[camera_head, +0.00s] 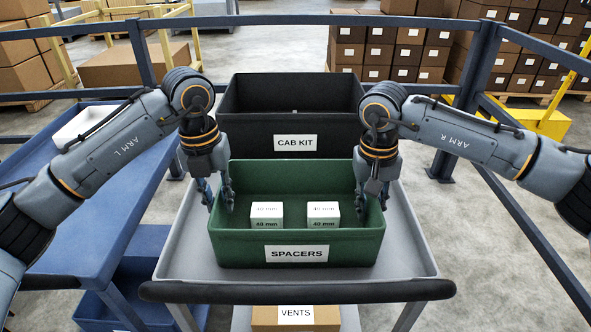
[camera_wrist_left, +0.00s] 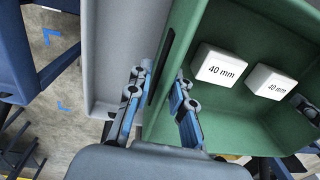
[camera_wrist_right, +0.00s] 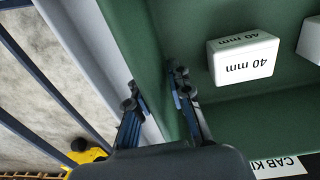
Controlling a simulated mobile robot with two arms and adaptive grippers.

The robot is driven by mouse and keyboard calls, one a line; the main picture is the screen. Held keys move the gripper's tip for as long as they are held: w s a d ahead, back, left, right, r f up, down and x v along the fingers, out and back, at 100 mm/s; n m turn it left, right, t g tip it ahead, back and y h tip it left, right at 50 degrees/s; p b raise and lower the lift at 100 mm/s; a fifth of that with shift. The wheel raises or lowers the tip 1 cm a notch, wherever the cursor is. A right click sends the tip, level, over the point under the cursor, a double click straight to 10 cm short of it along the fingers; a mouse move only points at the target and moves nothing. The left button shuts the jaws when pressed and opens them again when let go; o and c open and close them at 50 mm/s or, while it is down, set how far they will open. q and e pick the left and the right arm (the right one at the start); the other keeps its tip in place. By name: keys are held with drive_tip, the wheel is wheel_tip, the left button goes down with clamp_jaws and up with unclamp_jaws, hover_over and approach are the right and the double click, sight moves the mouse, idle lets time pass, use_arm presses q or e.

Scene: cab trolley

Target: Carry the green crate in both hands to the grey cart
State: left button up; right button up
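The green crate (camera_head: 230,246), labelled SPACERS, sits on the grey cart's tray (camera_head: 185,262), level, in front of a black crate. Two white 40 mm boxes (camera_head: 266,216) (camera_head: 323,215) stand inside it. My left gripper (camera_head: 217,200) straddles the crate's left wall, one finger outside and one inside; its fingers (camera_wrist_left: 158,92) look apart with room around the wall. My right gripper (camera_head: 372,203) straddles the right wall the same way, and its fingers (camera_wrist_right: 155,95) also look spread. The wall hides part of the outer fingers.
The black CAB KIT crate (camera_head: 240,133) stands at the back of the cart. A blue bench (camera_head: 85,220) with a white tray (camera_head: 88,124) is at the left. A VENTS box (camera_head: 296,318) is on the cart's lower shelf. Blue rails (camera_head: 530,220) run behind and at the right.

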use_arm(q)
drive_tip(key=shift+r, duration=0.15)
use_arm(e)
drive_tip(key=shift+r, duration=0.1)
drive_tip(key=shift+r, duration=0.2)
use_arm(q)
wheel_tip(320, 180, up, 12)
drive_tip(key=shift+a, duration=0.35)
use_arm(e)
wheel_tip(320, 180, up, 12)
drive_tip(key=shift+a+f, duration=0.2)
drive_tip(key=shift+a, duration=0.2)
